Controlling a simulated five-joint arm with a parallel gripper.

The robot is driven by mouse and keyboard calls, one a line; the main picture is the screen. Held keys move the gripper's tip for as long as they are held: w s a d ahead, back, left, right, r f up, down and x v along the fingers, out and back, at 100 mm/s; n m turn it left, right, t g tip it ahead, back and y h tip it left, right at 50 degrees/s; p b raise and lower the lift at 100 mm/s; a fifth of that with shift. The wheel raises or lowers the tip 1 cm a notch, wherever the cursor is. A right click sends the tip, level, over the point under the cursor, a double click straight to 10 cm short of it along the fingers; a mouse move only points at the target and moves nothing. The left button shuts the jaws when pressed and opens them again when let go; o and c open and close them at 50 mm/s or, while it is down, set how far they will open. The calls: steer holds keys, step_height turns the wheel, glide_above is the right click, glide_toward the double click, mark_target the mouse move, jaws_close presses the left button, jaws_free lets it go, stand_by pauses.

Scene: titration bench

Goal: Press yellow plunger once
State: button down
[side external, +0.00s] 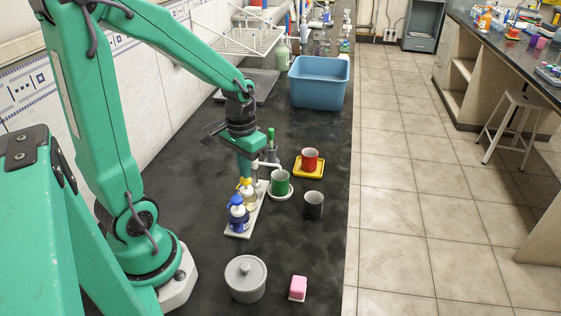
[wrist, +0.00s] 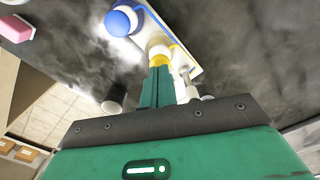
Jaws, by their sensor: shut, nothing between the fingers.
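The yellow plunger (side external: 245,183) tops a pump bottle with a pale yellow body (side external: 249,196), standing in a row on a white tray (side external: 233,234). In the wrist view the yellow plunger (wrist: 159,61) shows just beyond my fingertips. My gripper (side external: 245,176) is shut and empty, pointing down directly over the plunger. Its closed green fingers (wrist: 158,72) appear at or very near the plunger top; I cannot tell whether they touch. A bottle with a blue plunger (side external: 237,200) stands nearer the camera on the same tray. A white pump (wrist: 187,80) is partly hidden behind my gripper.
A green mug (side external: 280,183) on a white saucer (side external: 281,197) stands close right of the tray.

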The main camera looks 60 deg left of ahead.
steer(key=shift+f, duration=1.05)
steer(key=shift+r, duration=1.45)
steer(key=shift+r, duration=0.15)
steer(key=shift+r, duration=2.9)
steer(key=shift+d, duration=0.1)
steer(key=s+d+r+m+t, duration=0.3)
steer(key=s+d+r+t, duration=0.2)
steer(key=d, duration=0.3)
steer(key=shift+d+r+t, duration=0.3)
steer(key=shift+r, duration=0.55)
